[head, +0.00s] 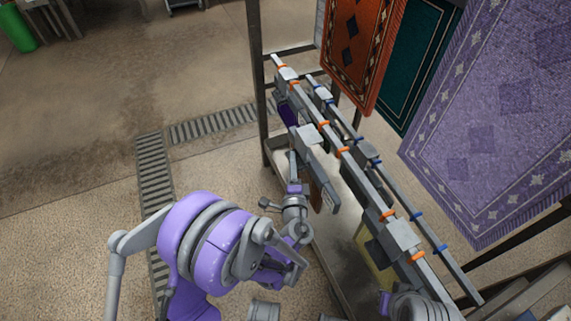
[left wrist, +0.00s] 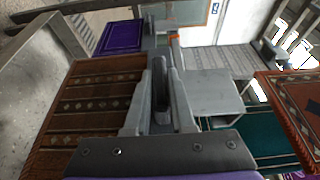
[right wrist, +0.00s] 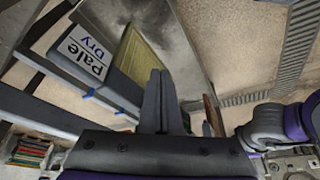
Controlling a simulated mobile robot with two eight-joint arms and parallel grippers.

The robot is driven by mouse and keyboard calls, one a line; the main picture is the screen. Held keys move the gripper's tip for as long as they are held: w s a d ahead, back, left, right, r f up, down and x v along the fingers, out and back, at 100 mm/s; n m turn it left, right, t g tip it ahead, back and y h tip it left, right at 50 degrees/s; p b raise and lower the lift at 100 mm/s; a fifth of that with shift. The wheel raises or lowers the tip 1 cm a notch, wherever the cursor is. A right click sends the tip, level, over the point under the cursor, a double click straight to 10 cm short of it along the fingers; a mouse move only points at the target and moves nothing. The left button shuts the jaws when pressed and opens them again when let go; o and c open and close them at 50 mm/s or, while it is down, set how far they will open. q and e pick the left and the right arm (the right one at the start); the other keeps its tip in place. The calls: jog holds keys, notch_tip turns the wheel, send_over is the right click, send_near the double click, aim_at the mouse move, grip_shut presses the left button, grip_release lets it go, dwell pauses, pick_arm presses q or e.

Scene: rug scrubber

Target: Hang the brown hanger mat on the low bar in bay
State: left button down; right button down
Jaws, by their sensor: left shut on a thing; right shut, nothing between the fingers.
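The brown hanger mat (left wrist: 95,112) fills the left of the left wrist view, with pale patterned bands. In the head view only a narrow brown strip (head: 317,193) of it shows below a grey header. My left gripper (head: 303,150) is shut on the hanger mat, close beside the low bar (head: 345,155) with orange rings. I cannot tell whether the hanger touches the bar. The fingers also show in the left wrist view (left wrist: 160,90). My right gripper (right wrist: 160,95) is shut and empty, near a yellow mat (right wrist: 140,58).
A purple mat (head: 288,113) hangs farther along the rack. A second bar with blue rings (head: 385,180) runs parallel behind. Orange (head: 360,55), teal (head: 415,65) and large purple (head: 490,125) mats hang higher at right. A "Pale Dry" sign (right wrist: 86,52) is beside the yellow mat. Floor at left is open.

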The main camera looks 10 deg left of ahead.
pick_arm(q)
jog(key=w+d+f, duration=0.1)
jog(key=d, duration=0.1)
jog(key=w+d+f+b, duration=0.1)
jog(key=w+d, duration=0.1)
jog(key=w+d+f, duration=0.1)
jog(key=d, duration=0.1)
jog(key=shift+w+d+b, duration=0.2)
jog(key=shift+w+b, duration=0.1)
jog(key=shift+b, duration=0.05)
dwell(0.5)
dwell(0.4)
